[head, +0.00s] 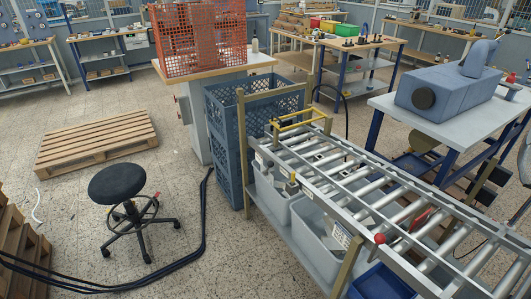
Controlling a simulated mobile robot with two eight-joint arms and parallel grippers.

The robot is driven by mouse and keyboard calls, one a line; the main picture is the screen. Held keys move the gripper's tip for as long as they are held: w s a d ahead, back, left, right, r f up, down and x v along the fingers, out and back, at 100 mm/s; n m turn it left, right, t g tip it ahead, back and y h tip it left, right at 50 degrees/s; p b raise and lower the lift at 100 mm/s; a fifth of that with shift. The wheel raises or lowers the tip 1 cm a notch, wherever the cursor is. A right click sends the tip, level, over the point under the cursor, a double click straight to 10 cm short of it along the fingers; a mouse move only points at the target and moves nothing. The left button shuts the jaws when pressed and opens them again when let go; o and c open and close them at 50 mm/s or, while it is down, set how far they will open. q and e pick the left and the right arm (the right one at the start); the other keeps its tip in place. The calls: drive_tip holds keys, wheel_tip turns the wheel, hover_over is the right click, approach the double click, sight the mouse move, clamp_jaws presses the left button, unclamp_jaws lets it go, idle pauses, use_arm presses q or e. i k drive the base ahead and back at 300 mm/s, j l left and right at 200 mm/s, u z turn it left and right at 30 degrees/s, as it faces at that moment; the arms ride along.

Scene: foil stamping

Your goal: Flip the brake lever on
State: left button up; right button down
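A red ball knob (380,238), which looks like the end of the brake lever, sits at the near side rail of the roller conveyor (345,212). Its shaft is too small to make out, so I cannot tell the lever's position. A small red part (421,218) also shows among the rollers. Neither of my grippers can be made out in the head view.
Grey bins (318,243) and a blue bin (380,284) sit under the conveyor. Blue crates (226,150) stand at its far end. A black stool (117,183), dark cables and a wooden pallet (97,141) are on the floor at left. A grey-blue machine (447,88) stands on a bench at right.

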sight(270, 164)
drive_tip(key=i+l+u, duration=0.1)
drive_tip(key=i, duration=0.6)
drive_tip(key=i+l+u, duration=0.1)
drive_tip(key=i, duration=0.55)
